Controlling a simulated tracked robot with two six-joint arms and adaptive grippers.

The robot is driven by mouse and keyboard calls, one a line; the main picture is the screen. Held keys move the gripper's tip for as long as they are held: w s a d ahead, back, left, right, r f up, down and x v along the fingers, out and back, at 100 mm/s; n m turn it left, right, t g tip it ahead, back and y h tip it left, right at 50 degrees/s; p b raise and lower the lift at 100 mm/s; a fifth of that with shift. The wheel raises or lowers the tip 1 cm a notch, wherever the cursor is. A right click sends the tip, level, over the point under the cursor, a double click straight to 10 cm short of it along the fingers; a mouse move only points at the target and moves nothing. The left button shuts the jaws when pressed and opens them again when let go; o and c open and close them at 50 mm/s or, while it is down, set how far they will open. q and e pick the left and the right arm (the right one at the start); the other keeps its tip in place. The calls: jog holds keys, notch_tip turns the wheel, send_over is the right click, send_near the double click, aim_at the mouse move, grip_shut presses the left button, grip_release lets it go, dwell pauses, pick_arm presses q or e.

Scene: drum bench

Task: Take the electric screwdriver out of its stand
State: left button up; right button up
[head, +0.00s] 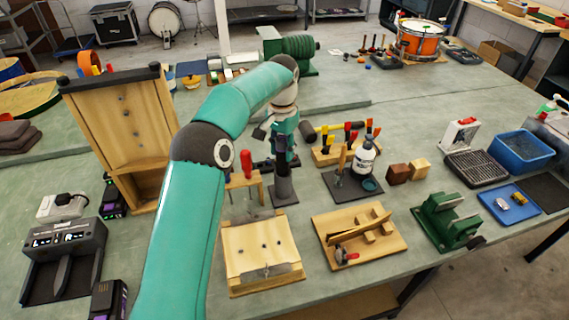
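My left arm reaches in from the left and bends down over the middle of the bench. My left gripper (281,160) is at its end, pointing down just above a dark grey upright stand (284,186) on a square base. The gripper and wrist cover the top of the stand. I cannot make out the electric screwdriver apart from them, nor whether the fingers are open or shut. My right gripper is not in view.
A wooden block with red-handled tools (245,165) stands close left of the stand. A wooden rack (325,157) of colored-handled tools and a white bottle (364,158) are to the right. Wooden fixtures (238,240) lie in front. A tall wooden panel (118,120) stands left.

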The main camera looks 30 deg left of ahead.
pick_arm(q)
grip_shut()
jog(key=shift+r, duration=0.1)
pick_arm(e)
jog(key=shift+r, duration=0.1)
